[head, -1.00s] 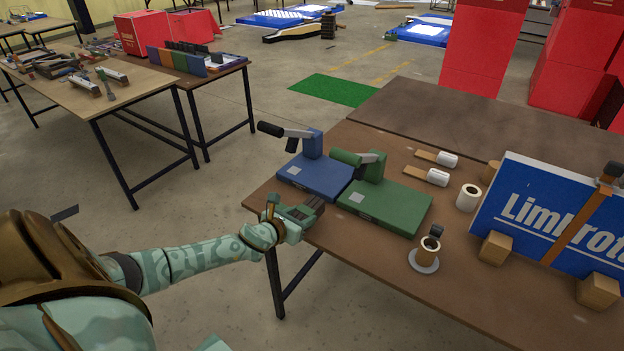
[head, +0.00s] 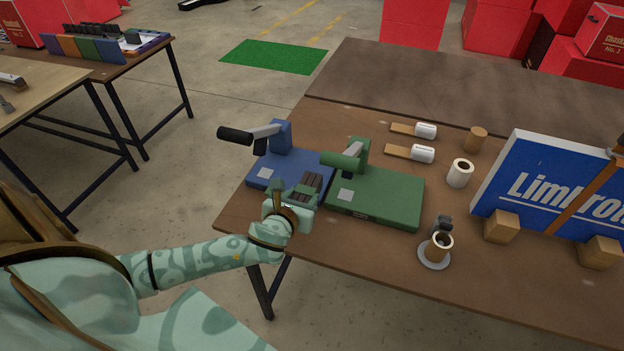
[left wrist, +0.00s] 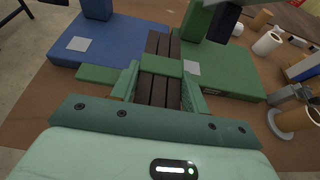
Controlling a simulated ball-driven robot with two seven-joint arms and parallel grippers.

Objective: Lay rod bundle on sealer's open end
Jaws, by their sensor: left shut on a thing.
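My left gripper (head: 297,197) is shut on the rod bundle (head: 311,185), a set of dark brown rods side by side. In the left wrist view the bundle (left wrist: 158,90) lies lengthwise between the green fingers, with a green band across it. Its far end points between the two sealers. The blue sealer (head: 268,178), with a raised black-handled lever, is to the left and beyond. The green sealer (head: 385,200), with a green-handled lever, is to the right. The gripper is at the near side of the gap between them; whether the bundle touches either is unclear. My right gripper is out of view.
A small round stand with a tan roll (head: 438,250) is right of the green sealer. A blue sign box (head: 540,190) stands at right.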

